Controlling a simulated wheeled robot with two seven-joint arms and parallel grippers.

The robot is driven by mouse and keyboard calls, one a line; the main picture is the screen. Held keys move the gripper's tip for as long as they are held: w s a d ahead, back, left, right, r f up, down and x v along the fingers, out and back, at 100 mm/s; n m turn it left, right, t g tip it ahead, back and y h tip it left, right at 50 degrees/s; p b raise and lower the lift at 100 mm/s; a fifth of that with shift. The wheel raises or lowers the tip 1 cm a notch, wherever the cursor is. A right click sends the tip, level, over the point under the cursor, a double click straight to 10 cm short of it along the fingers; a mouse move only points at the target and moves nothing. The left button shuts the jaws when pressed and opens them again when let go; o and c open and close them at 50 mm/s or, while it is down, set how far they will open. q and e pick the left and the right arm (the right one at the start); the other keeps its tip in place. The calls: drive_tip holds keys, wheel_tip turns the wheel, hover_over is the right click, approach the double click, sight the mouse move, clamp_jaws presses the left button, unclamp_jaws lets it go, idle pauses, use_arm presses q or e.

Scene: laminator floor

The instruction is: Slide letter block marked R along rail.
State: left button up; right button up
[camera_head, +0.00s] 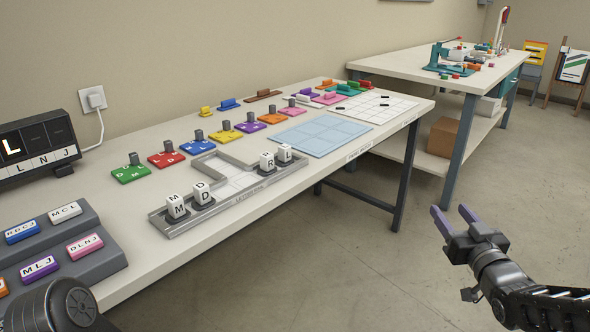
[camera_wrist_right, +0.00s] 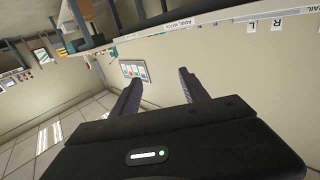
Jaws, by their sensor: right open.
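The white letter block marked R (camera_head: 268,162) stands upright on a dark base near the right end of the grey rail (camera_head: 187,227) on the long table. A second white block (camera_head: 284,153) stands just right of it. Blocks marked M (camera_head: 176,206) and D (camera_head: 202,194) stand at the rail's left end. My right gripper (camera_head: 453,214) is open and empty, over the floor to the right of the table and apart from the rail. Its fingers also show in the right wrist view (camera_wrist_right: 161,90). Of my left arm only a dark part shows at the lower left; its gripper is out of view.
Colored letter tiles with grey handles, such as a green one (camera_head: 131,173), line the table behind the rail. A light blue mat (camera_head: 318,136) lies to the right. A display (camera_head: 40,148) and a grey tile stand (camera_head: 113,257) are at the left.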

drive_tip(key=s+a+f+m+g+y+p, duration=0.1)
drive_tip(key=s+a+f+g+p, duration=0.1)
drive_tip(key=a+f+g+p, duration=0.45)
drive_tip(key=s+a+f+g+y+p, duration=0.15)
drive_tip(key=a+f+p, duration=0.25)
drive_tip(key=a+f, duration=0.6)
drive_tip(key=s+a+f+g+p, duration=0.3)
drive_tip(key=s+a, duration=0.2)
drive_tip(key=s, duration=0.3)
drive_tip(key=s+a+f+g+y+p, duration=0.1)
drive_tip(key=s+a+f+g+p, duration=0.2)
drive_tip(key=s, duration=0.6)
drive_tip(key=s+a+f+g+y+p, duration=0.1)
drive_tip(key=s+a+f+g+p, duration=0.2)
drive_tip(key=s+a, duration=0.5)
drive_tip(key=shift+s+f, duration=0.6)
drive_tip(key=shift+f, duration=0.3)
drive_tip(key=shift+c, duration=0.5)
